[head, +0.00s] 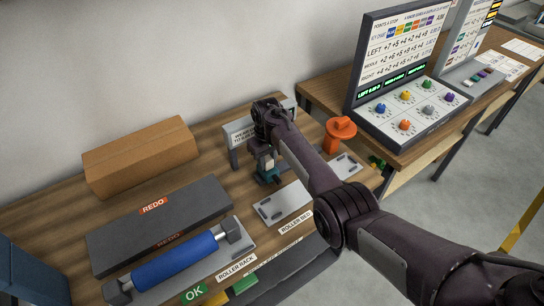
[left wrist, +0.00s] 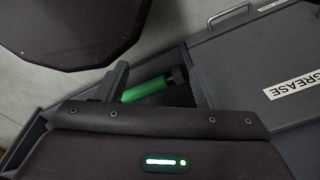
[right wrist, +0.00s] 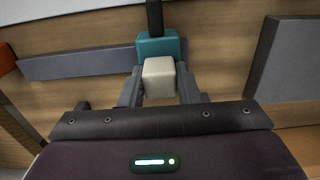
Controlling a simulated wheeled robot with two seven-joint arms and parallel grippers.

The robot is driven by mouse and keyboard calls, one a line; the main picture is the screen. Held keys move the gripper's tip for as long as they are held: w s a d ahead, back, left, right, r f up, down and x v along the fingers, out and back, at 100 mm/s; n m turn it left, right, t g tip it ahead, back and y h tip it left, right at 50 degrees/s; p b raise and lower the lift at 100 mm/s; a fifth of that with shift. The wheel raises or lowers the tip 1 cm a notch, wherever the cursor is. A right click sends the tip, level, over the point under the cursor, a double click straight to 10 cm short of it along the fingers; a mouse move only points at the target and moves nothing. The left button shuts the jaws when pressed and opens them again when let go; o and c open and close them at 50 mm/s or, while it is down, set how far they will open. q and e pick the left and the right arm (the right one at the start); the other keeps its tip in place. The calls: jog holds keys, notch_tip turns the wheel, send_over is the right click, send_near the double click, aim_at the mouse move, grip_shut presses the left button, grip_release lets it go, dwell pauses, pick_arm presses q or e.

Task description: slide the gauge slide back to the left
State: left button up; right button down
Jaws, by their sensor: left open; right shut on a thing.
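The gauge slide, a teal block (head: 268,172) with a cream knob, sits on the back part of the wooden bench. The right wrist view shows the teal block (right wrist: 157,46) and the cream knob (right wrist: 159,78) up close. My right gripper (head: 265,152) is shut on the cream knob, one finger on each side. A grey bar (right wrist: 80,63) runs behind the slide; its markings cannot be read. My left gripper (left wrist: 160,85) is open, outside the head view. A green cylinder (left wrist: 147,90) shows beyond its fingers, apparently ungripped.
A cardboard box (head: 140,155) and a dark REDO tray (head: 160,225) stand left. A blue roller (head: 175,258) lies in the roller rack. An orange part (head: 340,133) stands right of my right gripper. A grey GREASE box (left wrist: 265,75) is near my left gripper.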

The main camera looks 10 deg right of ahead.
jog(key=shift+s+a, duration=0.1)
jog(key=shift+a, duration=0.1)
jog(key=shift+f, duration=0.1)
jog(key=c, duration=1.4)
grip_release()
jog(key=shift+o, duration=0.2)
jog(key=shift+a, duration=0.15)
jog(key=shift+r, duration=0.25)
notch_tip(320, 180, up, 8)
jog(key=p, duration=0.7)
jog(key=shift+f+p, duration=0.25)
jog(key=shift+p, duration=0.1)
pick_arm(q)
notch_tip(320, 180, up, 8)
jog(key=d, duration=0.2)
jog(key=shift+s+f, duration=0.25)
jog(key=shift+s, duration=0.1)
pick_arm(e)
jog(key=shift+f, duration=0.1)
